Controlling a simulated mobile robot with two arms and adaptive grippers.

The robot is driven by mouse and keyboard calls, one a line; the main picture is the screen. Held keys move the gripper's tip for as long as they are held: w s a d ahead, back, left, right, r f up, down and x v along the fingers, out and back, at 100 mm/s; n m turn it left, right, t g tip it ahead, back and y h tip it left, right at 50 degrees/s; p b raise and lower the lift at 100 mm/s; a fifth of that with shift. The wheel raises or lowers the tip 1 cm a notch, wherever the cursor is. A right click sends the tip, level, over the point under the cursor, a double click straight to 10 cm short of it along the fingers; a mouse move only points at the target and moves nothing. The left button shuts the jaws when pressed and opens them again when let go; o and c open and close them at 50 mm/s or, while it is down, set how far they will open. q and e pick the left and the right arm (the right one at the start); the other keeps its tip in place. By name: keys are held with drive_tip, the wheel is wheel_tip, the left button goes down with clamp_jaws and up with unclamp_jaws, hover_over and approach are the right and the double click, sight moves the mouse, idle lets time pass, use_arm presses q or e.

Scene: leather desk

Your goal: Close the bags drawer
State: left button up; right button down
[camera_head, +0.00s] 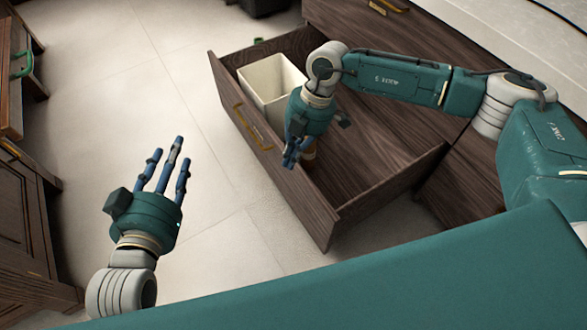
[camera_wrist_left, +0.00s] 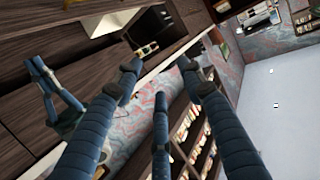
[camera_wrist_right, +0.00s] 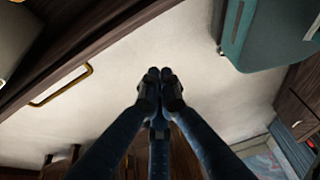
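The open drawer (camera_head: 333,215) is dark wood and is pulled out from the cabinet at the right. It has a gold handle (camera_head: 252,128) on its front panel, and a gold handle (camera_wrist_right: 61,86) also shows in the right wrist view. A white open box (camera_head: 272,88) stands inside the drawer's far end. My right gripper (camera_head: 291,163) points down by the front panel, with its fingers together and nothing visible between them. Whether it touches the drawer is unclear. My left gripper (camera_head: 168,152) is open and empty, fingers spread, over the floor left of the drawer.
Pale tiled floor (camera_head: 205,165) lies clear between the cabinets. A light countertop (camera_head: 500,35) runs above the right cabinet.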

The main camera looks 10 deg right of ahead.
use_arm(q)
drive_tip(key=s+r+t+h+b, duration=0.2)
drive_tip(key=r+t, duration=0.3)
drive_tip(key=r, duration=0.5)
drive_tip(key=s+d+r+t+h+b, duration=0.1)
drive_tip(key=s+r+t+h+b, duration=0.1)
drive_tip(key=r+t, duration=0.4)
drive_tip(key=shift+s+r, duration=0.7)
drive_tip(key=shift+r, duration=1.8)
use_arm(e)
wheel_tip(320, 180, down, 8)
drive_tip(key=d, duration=0.1)
drive_tip(key=shift+w, duration=0.2)
use_arm(q)
drive_tip(key=shift+d, duration=0.15)
use_arm(e)
drive_tip(key=shift+d+f, duration=0.1)
